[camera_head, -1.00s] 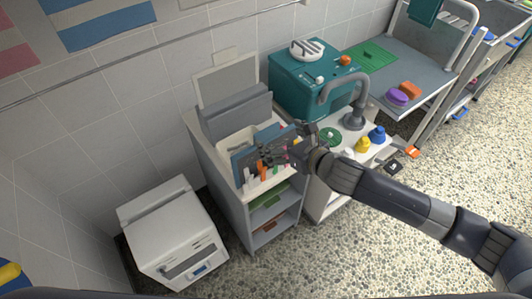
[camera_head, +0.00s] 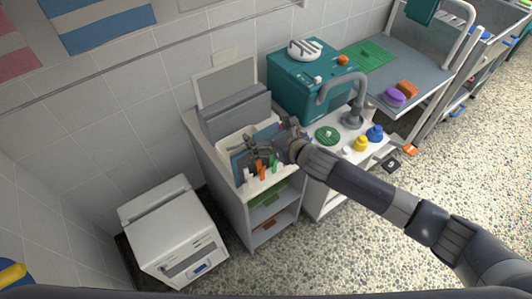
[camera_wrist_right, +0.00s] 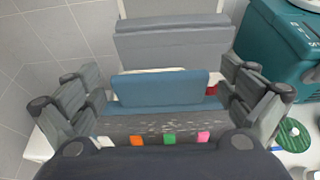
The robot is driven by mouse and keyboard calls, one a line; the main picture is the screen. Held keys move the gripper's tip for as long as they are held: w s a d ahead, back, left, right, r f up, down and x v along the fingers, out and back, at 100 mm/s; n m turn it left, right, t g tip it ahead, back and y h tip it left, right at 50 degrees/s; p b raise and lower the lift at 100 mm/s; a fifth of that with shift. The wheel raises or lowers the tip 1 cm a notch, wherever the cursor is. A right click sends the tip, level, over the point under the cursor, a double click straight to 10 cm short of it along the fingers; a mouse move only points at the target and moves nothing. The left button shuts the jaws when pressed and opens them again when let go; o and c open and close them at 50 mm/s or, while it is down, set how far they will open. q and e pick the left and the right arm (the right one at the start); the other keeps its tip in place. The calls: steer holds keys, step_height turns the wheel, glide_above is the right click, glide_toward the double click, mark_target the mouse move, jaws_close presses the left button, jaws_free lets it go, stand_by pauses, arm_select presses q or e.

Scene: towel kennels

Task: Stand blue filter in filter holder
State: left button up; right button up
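The blue filter (camera_wrist_right: 160,87) is a flat blue panel standing upright between the spread fingers of my right gripper (camera_wrist_right: 160,98) in the right wrist view. Gaps show between the panel's upper part and both fingers. The filter's lower edge is hidden, so I cannot tell how deep it sits. In the head view, a whitish holder (camera_head: 228,145) on the counter surrounds the blue panel, partly covered by my right gripper (camera_head: 262,146). The right gripper is open, just above and in front of the panel. My left gripper is not in view.
Orange, green and white upright items line the front of the holder. A grey block (camera_head: 236,114) stands behind it. A teal box (camera_head: 292,88), a tap (camera_head: 352,114) and yellow and blue bottles (camera_head: 375,133) are to the right. A white appliance (camera_head: 175,235) stands at lower left.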

steer(key=c, duration=1.4)
steer(key=shift+o, duration=0.2)
steer(key=shift+r, duration=0.1)
